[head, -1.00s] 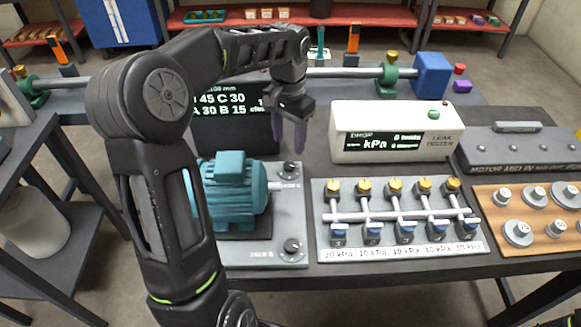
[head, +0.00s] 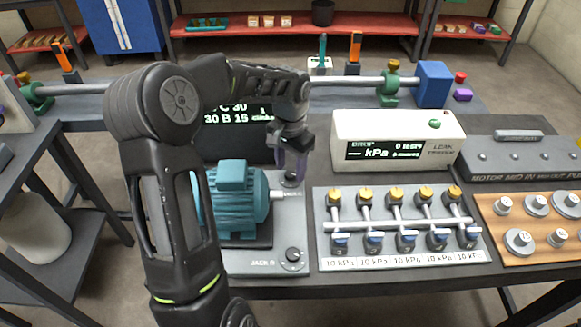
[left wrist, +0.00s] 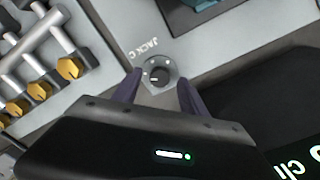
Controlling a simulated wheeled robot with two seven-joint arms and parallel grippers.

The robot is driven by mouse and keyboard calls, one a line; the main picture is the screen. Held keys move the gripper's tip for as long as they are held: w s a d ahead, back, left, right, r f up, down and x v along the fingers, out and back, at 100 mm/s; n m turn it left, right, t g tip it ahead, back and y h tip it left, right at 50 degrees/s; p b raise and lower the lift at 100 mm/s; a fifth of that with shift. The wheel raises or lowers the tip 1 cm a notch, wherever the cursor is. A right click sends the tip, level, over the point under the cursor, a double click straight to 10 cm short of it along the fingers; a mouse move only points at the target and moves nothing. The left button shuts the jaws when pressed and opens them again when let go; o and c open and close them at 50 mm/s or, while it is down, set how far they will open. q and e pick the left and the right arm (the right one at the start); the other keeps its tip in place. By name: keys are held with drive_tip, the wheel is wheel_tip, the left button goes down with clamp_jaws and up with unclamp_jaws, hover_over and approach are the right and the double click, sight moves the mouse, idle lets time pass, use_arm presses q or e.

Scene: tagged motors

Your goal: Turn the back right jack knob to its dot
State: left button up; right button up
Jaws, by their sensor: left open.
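The back right jack knob (head: 290,178) is a small black dial on the grey motor plate (head: 262,262), behind and right of the teal motor (head: 238,196). In the left wrist view the knob (left wrist: 159,76) sits beside the label JACK C, with small pale marks around it. My left gripper (head: 292,166) points down over it, open, and partly hides it in the head view. In the left wrist view its purple fingers stand on either side of the knob, with gaps; contact cannot be told. My right gripper is not in view.
A second knob (head: 292,255) is at the plate's front right, by JACK B. A dark display (head: 233,132) stands behind the motor. A white leak tester (head: 395,140) and a panel with yellow-topped valves (head: 400,228) lie to the right.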

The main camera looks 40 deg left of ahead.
use_arm(q)
drive_tip(key=shift+f, duration=0.45)
drive_tip(key=shift+c, duration=0.3)
clamp_jaws()
